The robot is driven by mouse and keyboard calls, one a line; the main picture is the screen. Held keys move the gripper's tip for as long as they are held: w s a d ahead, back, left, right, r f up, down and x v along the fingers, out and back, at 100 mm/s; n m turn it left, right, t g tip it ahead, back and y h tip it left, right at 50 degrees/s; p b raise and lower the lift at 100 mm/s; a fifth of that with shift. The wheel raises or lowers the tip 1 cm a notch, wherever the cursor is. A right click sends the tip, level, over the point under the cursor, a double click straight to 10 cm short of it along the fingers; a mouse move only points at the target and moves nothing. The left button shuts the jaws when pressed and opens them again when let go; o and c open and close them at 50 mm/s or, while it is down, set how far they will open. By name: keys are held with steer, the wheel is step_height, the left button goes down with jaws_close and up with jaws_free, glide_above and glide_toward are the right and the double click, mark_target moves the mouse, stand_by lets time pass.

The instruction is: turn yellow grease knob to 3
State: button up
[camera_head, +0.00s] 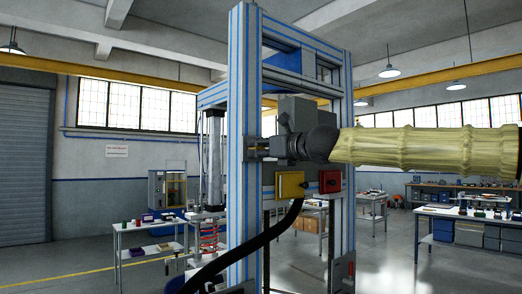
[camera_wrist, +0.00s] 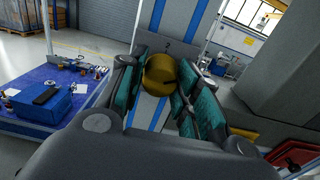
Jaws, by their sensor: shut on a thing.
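The yellow knob (camera_wrist: 160,76) is a short round cylinder in the wrist view, in front of a blue-striped aluminium post (camera_wrist: 150,112). In the head view my gripper (camera_head: 264,147) reaches in from the right to the left post (camera_head: 238,110) of the tall frame. The knob itself is hidden there.
A yellow box (camera_head: 290,185) and a red box (camera_head: 330,181) are mounted just below my gripper. A thick black hose (camera_head: 262,240) curves down beside them.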

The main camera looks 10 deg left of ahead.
steer(key=shift+f, duration=0.1)
stand_by(0.3)
steer(key=o, duration=1)
steer(key=shift+o, duration=0.2)
steer(key=v, duration=1.2)
steer(key=shift+d, duration=0.1)
